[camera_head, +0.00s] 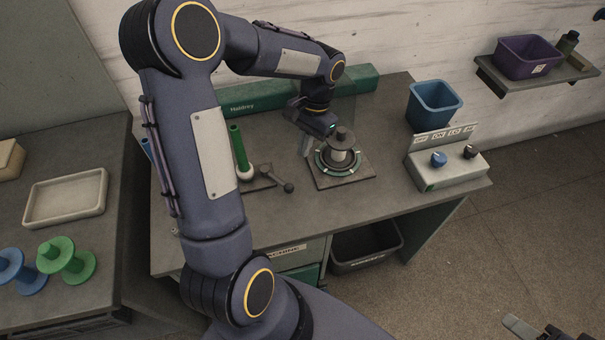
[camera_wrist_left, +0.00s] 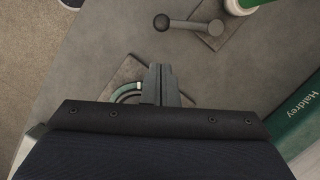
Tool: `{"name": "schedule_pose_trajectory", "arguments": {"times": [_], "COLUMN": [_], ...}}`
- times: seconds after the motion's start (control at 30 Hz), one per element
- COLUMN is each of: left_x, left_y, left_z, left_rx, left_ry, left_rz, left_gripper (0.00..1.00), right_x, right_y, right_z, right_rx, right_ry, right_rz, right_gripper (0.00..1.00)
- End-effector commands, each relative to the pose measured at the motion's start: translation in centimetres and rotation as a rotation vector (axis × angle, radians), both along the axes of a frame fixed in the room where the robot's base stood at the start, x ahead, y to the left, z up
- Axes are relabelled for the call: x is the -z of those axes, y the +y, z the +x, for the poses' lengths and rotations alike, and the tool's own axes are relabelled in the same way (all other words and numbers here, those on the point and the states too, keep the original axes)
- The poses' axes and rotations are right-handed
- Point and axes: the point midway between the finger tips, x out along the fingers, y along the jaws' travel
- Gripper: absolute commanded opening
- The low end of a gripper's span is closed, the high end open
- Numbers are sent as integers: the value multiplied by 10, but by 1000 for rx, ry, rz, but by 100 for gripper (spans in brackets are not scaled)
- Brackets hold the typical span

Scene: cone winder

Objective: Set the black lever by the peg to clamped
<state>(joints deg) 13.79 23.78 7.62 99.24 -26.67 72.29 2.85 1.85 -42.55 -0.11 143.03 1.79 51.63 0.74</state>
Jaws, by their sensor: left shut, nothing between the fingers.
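The black lever (camera_head: 275,180) lies low on a small dark plate, its ball knob pointing to the lower right in the head view. In the left wrist view the lever (camera_wrist_left: 190,24) shows near the top, its knob to the left. The green peg (camera_head: 239,148) stands upright in a white base beside the lever's other end. My left gripper (camera_head: 305,148) points down, shut and empty, to the upper right of the lever and apart from it. Its closed fingers also show in the left wrist view (camera_wrist_left: 160,82). My right gripper (camera_head: 536,328) is only partly in view at the bottom right.
A round winder unit with a green ring (camera_head: 325,165) stands on a square plate close to my left gripper. A control box with knobs (camera_head: 445,173) and a blue bin (camera_head: 433,105) stand to the right. A green Haldrey box (camera_head: 260,98) lies along the back.

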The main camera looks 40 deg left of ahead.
Motion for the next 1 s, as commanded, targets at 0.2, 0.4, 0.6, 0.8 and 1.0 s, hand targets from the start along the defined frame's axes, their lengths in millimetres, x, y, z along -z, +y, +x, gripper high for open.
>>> {"name": "schedule_pose_trajectory", "arguments": {"times": [0.2, 0.4, 0.6, 0.8, 1.0], "left_x": [10, 43, 76, 94, 97], "left_y": [0, 1, 1, 2, 2], "left_z": [-3, -13, -21, -25, -25], "left_rx": [0, -1, -1, 0, 0], "left_ry": [3, 6, 3, 0, -1], "left_rz": [-1, -1, -3, -1, -1], "left_gripper": [0, 0, 0, 0, 0], "right_x": [-1, -3, -5, -6, -6], "right_y": [0, 0, 0, 0, 0], "right_z": [0, 0, 0, 0, 0], "right_rx": [0, 0, 0, 0, 0], "right_ry": [0, 0, 0, 0, 0], "right_rz": [0, 0, 0, 0, 0], "right_gripper": [45, 45, 45, 45, 45]}}
